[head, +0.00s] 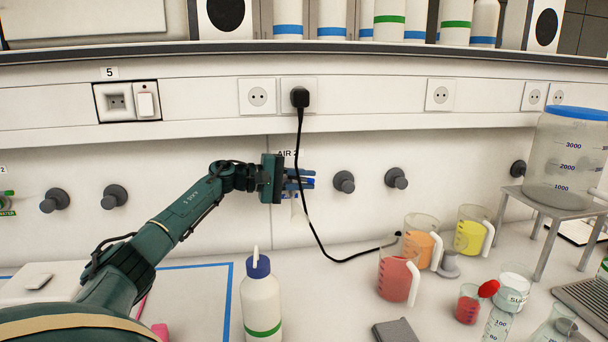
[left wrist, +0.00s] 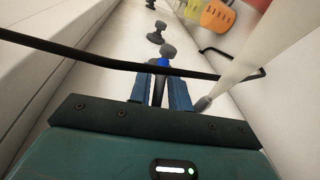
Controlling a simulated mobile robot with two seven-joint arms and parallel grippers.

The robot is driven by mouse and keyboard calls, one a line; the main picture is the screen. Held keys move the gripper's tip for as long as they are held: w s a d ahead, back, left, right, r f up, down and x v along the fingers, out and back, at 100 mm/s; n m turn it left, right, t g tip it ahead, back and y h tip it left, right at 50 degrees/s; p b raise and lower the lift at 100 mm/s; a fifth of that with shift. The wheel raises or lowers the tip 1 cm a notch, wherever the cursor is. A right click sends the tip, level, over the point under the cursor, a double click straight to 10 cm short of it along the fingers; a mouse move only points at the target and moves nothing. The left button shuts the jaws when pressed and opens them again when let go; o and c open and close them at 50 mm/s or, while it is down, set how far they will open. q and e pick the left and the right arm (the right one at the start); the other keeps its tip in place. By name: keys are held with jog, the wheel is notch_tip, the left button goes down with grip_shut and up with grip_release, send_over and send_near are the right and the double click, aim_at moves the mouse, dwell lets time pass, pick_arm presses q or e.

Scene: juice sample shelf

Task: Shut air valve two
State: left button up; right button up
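My left gripper (head: 309,179) is up at the wall, over the spot marked by the partly covered AIR 2 label (head: 288,154). Its two blue fingers point at the wall, a little apart. In the left wrist view the fingers (left wrist: 162,85) have a small bright blue part (left wrist: 162,62) at their tips, which may be the valve's handle. I cannot tell whether they touch it. A white tapered spout (head: 298,214) hangs just below the gripper; it also shows beside the fingers in the left wrist view (left wrist: 262,50). My right gripper is out of view.
A black power cord (head: 303,190) hangs from a wall socket close beside the gripper and crosses the left wrist view. Grey wall knobs (head: 344,182) stand on both sides. Below are a white bottle (head: 261,305) and jugs, including a red one (head: 396,275).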

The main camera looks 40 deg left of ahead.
pick_arm(q)
jog(key=shift+w, duration=0.1)
jog(key=shift+c, duration=0.3)
jog(key=c, duration=0.3)
grip_shut()
jog(key=shift+f, duration=0.1)
